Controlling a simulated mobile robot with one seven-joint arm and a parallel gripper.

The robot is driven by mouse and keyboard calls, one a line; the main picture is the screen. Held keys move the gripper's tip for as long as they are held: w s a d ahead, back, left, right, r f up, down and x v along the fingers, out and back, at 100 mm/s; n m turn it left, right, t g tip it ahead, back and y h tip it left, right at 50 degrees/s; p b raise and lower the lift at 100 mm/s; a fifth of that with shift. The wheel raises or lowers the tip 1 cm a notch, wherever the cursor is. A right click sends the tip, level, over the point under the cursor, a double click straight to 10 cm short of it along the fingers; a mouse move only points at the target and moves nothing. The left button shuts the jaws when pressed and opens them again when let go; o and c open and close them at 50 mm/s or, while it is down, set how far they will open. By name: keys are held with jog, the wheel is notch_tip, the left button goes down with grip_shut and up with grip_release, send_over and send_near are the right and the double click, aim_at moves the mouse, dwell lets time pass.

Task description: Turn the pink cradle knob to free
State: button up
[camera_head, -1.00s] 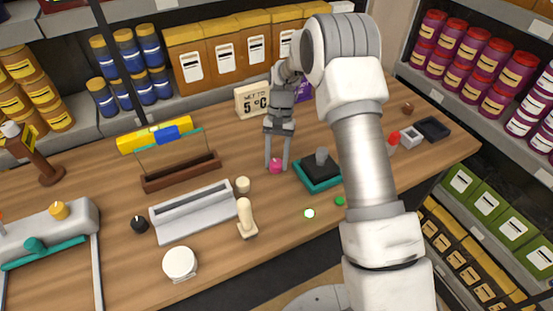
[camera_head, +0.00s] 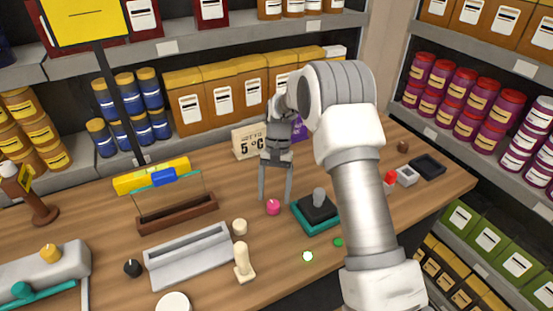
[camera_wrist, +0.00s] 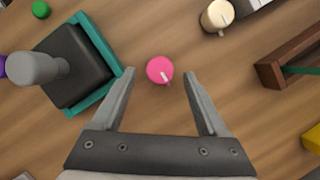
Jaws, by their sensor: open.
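The pink knob (camera_head: 273,207) sits on the wooden counter, left of the black block with the teal base. No label for the knob's positions is readable.
The black block on its teal base (camera_head: 316,212) stands close right of the knob. A cream knob (camera_head: 239,227), a cream post (camera_head: 243,262) and a grey tray (camera_head: 188,256) are to the left.

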jog(key=v, duration=1.4)
jog(key=shift+r, duration=0.35)
jog(key=shift+w, duration=0.1)
jog(key=s+d+r+n+t, duration=0.1)
jog(key=s+d+r+t, duration=0.1)
jog(key=s+r, duration=0.45)
jog(key=s+d+r+t, duration=0.2)
jog(key=s+r+t, duration=0.1)
jog(key=s+r, duration=0.4)
jog(key=s+d+n+t, duration=0.1)
jog(key=s+d+t, duration=0.1)
jog(key=s, duration=0.7)
jog(key=s+d+f+n+t+h, duration=0.1)
jog(key=s+d+t, duration=0.1)
jog(key=s, duration=0.8)
jog(key=shift+d+f+t, duration=0.2)
jog(key=shift+t, duration=0.3)
